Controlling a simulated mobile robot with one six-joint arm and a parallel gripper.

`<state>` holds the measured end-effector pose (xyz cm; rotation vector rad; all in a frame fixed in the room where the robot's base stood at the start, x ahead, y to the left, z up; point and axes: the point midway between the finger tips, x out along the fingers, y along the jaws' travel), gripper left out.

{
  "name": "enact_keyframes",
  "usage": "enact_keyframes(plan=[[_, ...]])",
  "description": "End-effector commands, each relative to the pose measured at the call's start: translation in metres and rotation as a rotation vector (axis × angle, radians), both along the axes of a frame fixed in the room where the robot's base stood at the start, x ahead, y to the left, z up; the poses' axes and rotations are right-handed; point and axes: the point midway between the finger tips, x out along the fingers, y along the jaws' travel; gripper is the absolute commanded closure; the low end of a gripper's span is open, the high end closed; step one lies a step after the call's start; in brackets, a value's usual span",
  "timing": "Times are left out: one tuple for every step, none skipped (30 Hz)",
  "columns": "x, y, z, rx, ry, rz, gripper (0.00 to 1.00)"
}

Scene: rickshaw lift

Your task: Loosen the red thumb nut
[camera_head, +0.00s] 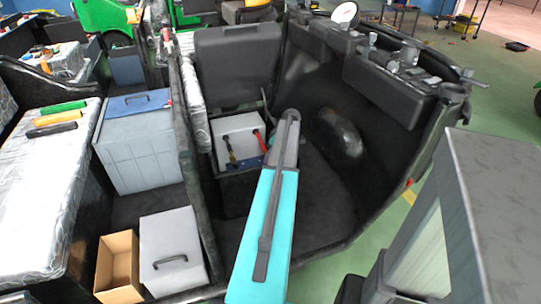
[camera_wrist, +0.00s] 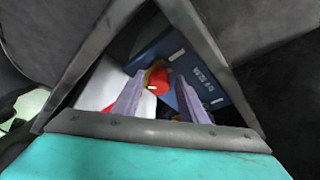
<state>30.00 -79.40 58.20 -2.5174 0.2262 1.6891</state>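The red thumb nut (camera_wrist: 159,85) shows in the middle of the wrist view, beside a blue plate (camera_wrist: 185,72) with white lettering. My gripper (camera_wrist: 161,75) has two purple fingers, one on each side of the nut in the picture, with a gap visible to the right finger. It is open; I cannot tell how far the tips are from the nut in depth. In the head view my teal arm reaches into the footwell and hides the gripper and nut. The white battery (camera_head: 236,133) and a red cable end (camera_head: 262,143) show beside the arm.
The battery sits in a black recess below a dark seat back (camera_head: 236,68). A dark partition (camera_head: 196,150) stands left, the dashboard (camera_head: 385,85) right. A grey-blue box (camera_head: 136,150), a grey case (camera_head: 172,250) and an open carton (camera_head: 119,262) lie left.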

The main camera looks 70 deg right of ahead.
Motion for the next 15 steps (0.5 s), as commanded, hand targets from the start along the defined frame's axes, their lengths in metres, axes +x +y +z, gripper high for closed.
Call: enact_keyframes(plan=[[0.0003,-0.0002,0.0002,-0.001,-0.001,0.000,0.55],[0.0005,-0.0002,0.0002,-0.001,-0.001,0.000,0.55],[0.0007,-0.0002,0.0003,-0.001,-0.002,0.000,0.55],[0.0009,-0.0004,0.0004,-0.001,-0.002,0.000,0.55],[0.0009,-0.0005,0.0004,-0.001,-0.002,0.000,0.55],[0.0011,-0.0005,0.0005,-0.001,-0.002,0.000,0.55],[0.0012,-0.0005,0.0005,-0.001,-0.003,0.000,0.55],[0.0013,-0.0006,0.0006,-0.002,-0.003,-0.002,0.55],[0.0013,-0.0006,0.0008,-0.002,-0.003,-0.002,0.55],[0.0012,-0.0006,0.0011,-0.002,-0.003,-0.002,0.55],[0.0011,-0.0007,0.0016,-0.002,-0.003,-0.002,0.55],[0.0008,-0.0006,0.0025,-0.002,-0.004,-0.002,0.55],[0.0004,-0.0006,0.0036,-0.002,-0.004,-0.002,0.55],[-0.0001,-0.0005,0.0048,-0.002,-0.004,-0.002,0.55],[-0.0009,-0.0002,0.0069,-0.002,-0.004,-0.002,0.55]])
